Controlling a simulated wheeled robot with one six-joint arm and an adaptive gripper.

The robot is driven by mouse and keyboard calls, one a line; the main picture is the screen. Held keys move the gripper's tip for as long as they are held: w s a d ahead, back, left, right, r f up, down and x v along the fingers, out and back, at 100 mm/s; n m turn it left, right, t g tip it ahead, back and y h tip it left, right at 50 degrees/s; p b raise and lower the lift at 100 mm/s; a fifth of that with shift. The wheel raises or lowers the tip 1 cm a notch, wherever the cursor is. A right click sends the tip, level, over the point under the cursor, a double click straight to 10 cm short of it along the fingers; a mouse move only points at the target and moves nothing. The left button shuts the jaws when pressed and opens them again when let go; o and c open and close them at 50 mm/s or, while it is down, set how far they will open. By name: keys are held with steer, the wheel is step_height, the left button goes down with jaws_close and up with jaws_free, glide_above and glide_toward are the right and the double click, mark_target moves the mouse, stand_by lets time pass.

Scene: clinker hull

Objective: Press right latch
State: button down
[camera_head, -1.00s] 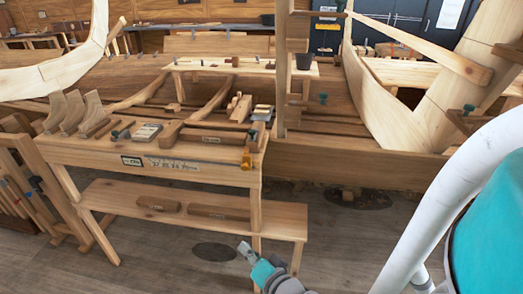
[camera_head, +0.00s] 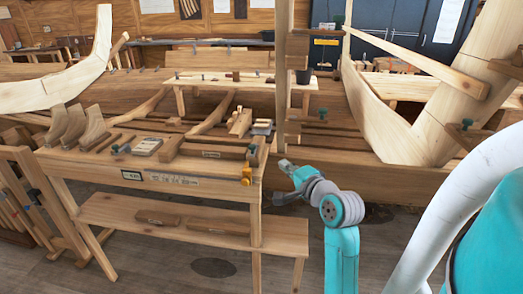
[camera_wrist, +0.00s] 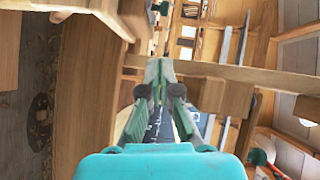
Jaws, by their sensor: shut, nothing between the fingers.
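My gripper (camera_head: 285,166) is in front of the hull, just right of the workbench's right end, near bench-top height. In the wrist view its green fingers (camera_wrist: 160,68) are together at the tips, with nothing held. A small yellow-orange fitting (camera_head: 246,177) sits on the bench's front at its right corner; my gripper is to its right and apart from it. I cannot tell whether this fitting is the right latch, and no other part is clearly a latch.
The workbench (camera_head: 150,182) carries wooden blocks and planes, with a lower shelf (camera_head: 190,222) beneath. The wooden hull (camera_head: 330,165) and an upright post (camera_head: 283,70) stand behind my gripper. Bare floor (camera_head: 215,268) lies below and in front.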

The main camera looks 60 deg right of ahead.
steer(key=shift+s+d+r, duration=0.35)
steer(key=shift+d+r, duration=0.2)
steer(key=shift+r, duration=0.05)
glide_toward(254, 147)
steer(key=w+d, duration=0.4)
steer(key=d, duration=0.1)
steer(key=shift+w+f, duration=0.5)
steer(key=shift+w, duration=0.1)
